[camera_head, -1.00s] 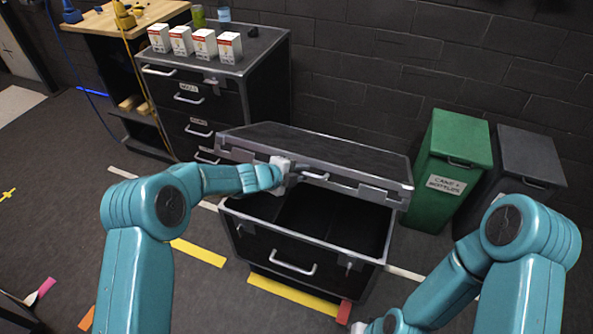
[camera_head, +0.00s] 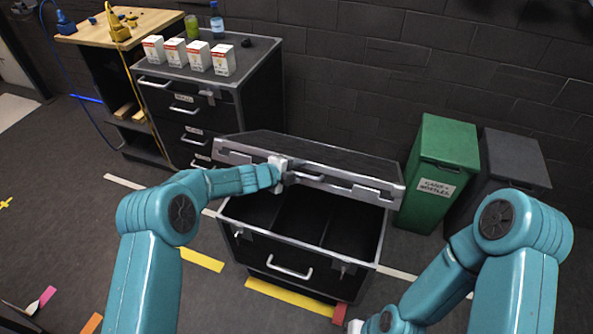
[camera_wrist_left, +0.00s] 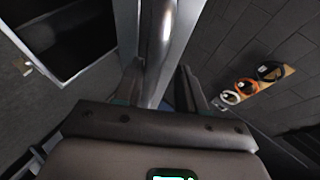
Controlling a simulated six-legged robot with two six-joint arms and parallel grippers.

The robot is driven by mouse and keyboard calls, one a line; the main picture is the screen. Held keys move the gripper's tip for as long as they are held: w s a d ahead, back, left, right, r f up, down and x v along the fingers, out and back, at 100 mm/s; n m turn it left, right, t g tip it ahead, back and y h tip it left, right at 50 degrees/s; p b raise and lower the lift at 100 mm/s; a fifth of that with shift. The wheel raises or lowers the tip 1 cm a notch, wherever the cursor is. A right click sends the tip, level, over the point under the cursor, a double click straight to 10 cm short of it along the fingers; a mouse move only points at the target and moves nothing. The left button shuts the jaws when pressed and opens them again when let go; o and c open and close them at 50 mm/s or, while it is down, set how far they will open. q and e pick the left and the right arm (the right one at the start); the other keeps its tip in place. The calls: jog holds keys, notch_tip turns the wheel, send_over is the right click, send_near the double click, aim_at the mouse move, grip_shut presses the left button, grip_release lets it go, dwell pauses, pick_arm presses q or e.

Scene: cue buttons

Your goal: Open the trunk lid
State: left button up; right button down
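The black trunk (camera_head: 252,250) with silver edges stands on the floor in the middle of the head view. Its lid (camera_head: 350,158) is raised and tilted back, and the divided dark inside shows. My left gripper (camera_head: 284,170) is at the lid's front edge, by the lid handle (camera_head: 322,181). In the left wrist view the fingers (camera_wrist_left: 160,85) lie on either side of a silver bar (camera_wrist_left: 158,40); whether they press on it is hard to tell. My right gripper (camera_head: 356,327) is low, at the bottom edge, mostly out of frame.
A green bin (camera_head: 440,165) and a dark grey bin (camera_head: 510,165) stand to the right, near the trunk. A drawer cabinet (camera_head: 258,85) with several small boxes stands behind left, beside a wooden workbench (camera_head: 143,25). A brick wall closes off the back.

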pick_arm(q)
jog(key=shift+r, duration=0.1)
jog(key=shift+a, duration=0.25)
jog(key=b+v, duration=0.2)
jog(key=v, duration=1.4)
jog(key=shift+b, duration=0.4)
jog(key=shift+s+d, duration=0.1)
jog(key=shift+d, duration=0.05)
